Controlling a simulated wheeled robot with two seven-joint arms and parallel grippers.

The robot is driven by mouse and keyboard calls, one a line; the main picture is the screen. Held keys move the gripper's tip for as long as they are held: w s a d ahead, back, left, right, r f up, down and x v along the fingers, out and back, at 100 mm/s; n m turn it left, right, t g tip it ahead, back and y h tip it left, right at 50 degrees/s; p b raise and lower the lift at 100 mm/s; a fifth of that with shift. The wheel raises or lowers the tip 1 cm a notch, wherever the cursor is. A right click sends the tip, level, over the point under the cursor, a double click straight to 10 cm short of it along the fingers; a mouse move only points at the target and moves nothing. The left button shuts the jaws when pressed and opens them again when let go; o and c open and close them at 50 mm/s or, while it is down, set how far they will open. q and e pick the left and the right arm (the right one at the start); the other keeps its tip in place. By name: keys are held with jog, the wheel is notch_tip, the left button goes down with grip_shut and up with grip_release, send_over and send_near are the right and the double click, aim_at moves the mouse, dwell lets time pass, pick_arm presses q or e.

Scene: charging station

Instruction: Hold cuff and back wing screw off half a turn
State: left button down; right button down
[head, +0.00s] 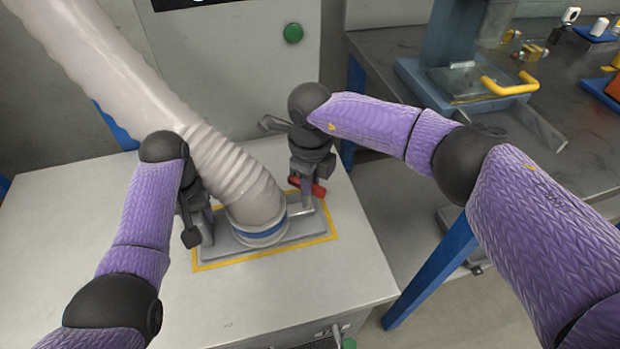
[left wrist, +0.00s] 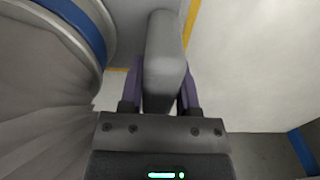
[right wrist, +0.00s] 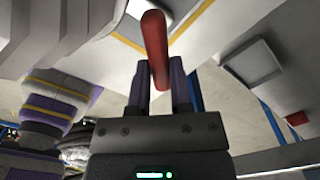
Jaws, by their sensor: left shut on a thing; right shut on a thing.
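A ribbed beige hose ends in a grey cuff (head: 262,228) with a blue band, upright on a base plate (head: 318,226) on the white cabinet. My left gripper (head: 197,222) is at the cuff's left side. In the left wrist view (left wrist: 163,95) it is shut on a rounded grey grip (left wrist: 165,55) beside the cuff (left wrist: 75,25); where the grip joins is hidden. My right gripper (head: 308,180) is at the cuff's right side, shut on the red wing screw (head: 319,190). In the right wrist view the red wing (right wrist: 154,45) stands between the fingers (right wrist: 160,92).
A yellow line (head: 270,254) frames the base plate. The large hose (head: 95,55) slopes down from upper left between my arms. A dark workbench (head: 560,110) with a yellow-handled fixture (head: 500,87) stands at right. The cabinet top (head: 280,300) in front is clear.

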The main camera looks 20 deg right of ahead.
dwell(0.3)
jog(key=c, duration=0.5)
grip_release()
notch_tip(320, 180, up, 12)
jog(key=s+d+f+t+y, duration=0.2)
jog(key=s+d+t+y, duration=0.1)
jog(key=x, duration=1.1)
jog(key=shift+w+a, duration=0.25)
